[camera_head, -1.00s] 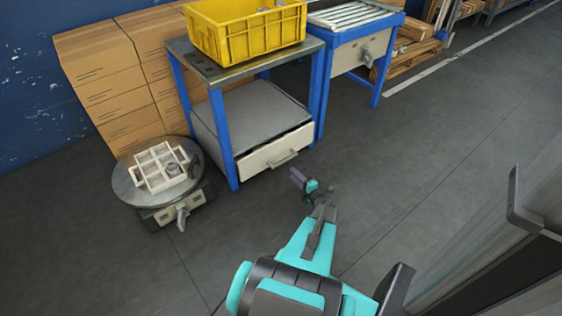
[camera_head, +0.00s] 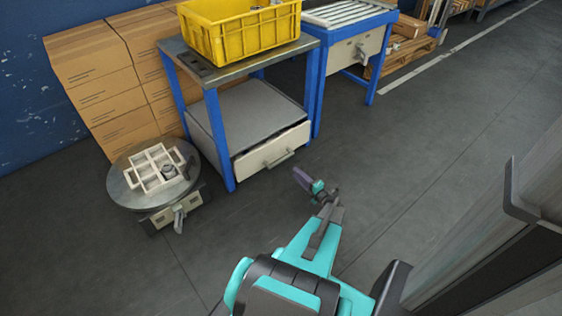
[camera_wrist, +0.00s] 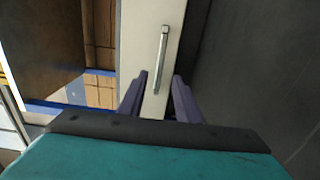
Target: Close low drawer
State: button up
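The low drawer (camera_head: 270,151) is under the blue-legged table, with a cream front and a grey bar handle (camera_head: 281,158). Its front stands out a little from the cabinet, so it looks partly open. In the wrist view the drawer front (camera_wrist: 150,45) and its handle (camera_wrist: 162,45) lie ahead, beyond the fingertips. My gripper (camera_head: 302,179) is in front of the drawer, low and to the right of the handle, apart from it. In the wrist view its two purple fingers (camera_wrist: 158,82) are spread with nothing between them.
A yellow crate (camera_head: 212,45) stands on the table (camera_head: 213,75). A round turntable (camera_head: 122,192) with a white divided tray (camera_head: 150,182) is at the left. Cardboard boxes (camera_head: 90,75) stand behind. A roller table (camera_head: 345,58) is at the right. The floor before the drawer is clear.

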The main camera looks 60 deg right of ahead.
aim_at(282, 161)
jog(key=b+x, duration=0.3)
jog(key=x, duration=0.9)
jog(key=shift+w+d, duration=0.1)
jog(key=shift+w, duration=0.2)
grip_shut()
